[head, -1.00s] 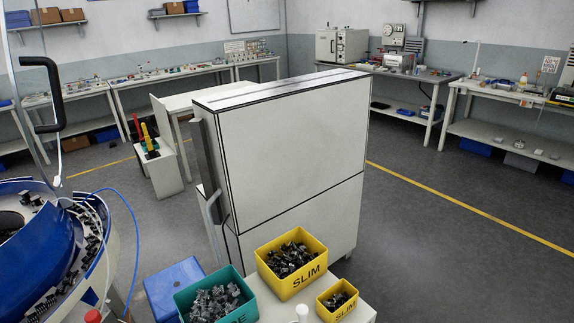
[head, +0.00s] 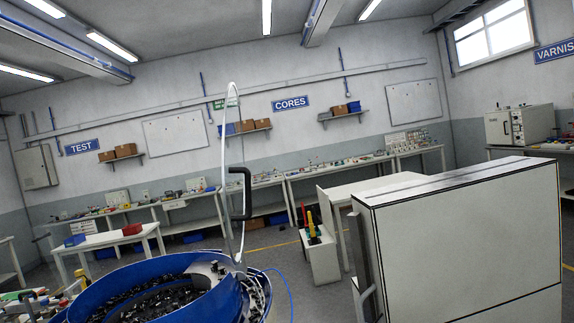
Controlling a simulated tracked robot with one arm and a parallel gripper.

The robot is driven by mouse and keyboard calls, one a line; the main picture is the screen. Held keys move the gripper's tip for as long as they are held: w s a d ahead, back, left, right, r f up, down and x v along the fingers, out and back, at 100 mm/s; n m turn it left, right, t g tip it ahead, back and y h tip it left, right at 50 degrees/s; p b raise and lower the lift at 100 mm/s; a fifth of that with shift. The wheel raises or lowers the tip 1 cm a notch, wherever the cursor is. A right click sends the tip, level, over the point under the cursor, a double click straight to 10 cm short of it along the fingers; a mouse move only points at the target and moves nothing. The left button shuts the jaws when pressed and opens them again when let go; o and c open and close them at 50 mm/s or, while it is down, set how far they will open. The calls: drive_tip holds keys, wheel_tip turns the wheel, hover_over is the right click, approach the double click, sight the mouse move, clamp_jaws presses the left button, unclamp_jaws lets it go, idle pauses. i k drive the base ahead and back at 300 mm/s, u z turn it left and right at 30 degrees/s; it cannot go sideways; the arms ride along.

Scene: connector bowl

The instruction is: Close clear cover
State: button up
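The clear cover (head: 228,150) stands raised on edge above the right side of the blue bowl (head: 130,314). I see it nearly edge-on as a thin, pale curved outline, and its clear face is hard to make out. A black handle (head: 248,193) is fixed to the cover's right side, well above the bowl rim. The bowl is open on top and holds many small dark connectors. Its lower part is cut off by the bottom of the picture. My gripper is not in view.
A large white cabinet (head: 465,240) stands close at the right. A small white stand (head: 320,258) with red and yellow tools is behind the bowl. A thin blue hose (head: 288,285) hangs right of the bowl. Benches line the back wall.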

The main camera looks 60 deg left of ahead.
sight(246, 175)
drive_tip(key=z, duration=1.4)
drive_tip(key=i, duration=2)
drive_tip(key=u, duration=1.9)
drive_tip(key=i, duration=0.1)
drive_tip(key=u, duration=2.1)
drive_tip(key=i, duration=0.45)
drive_tip(key=u, duration=0.1)
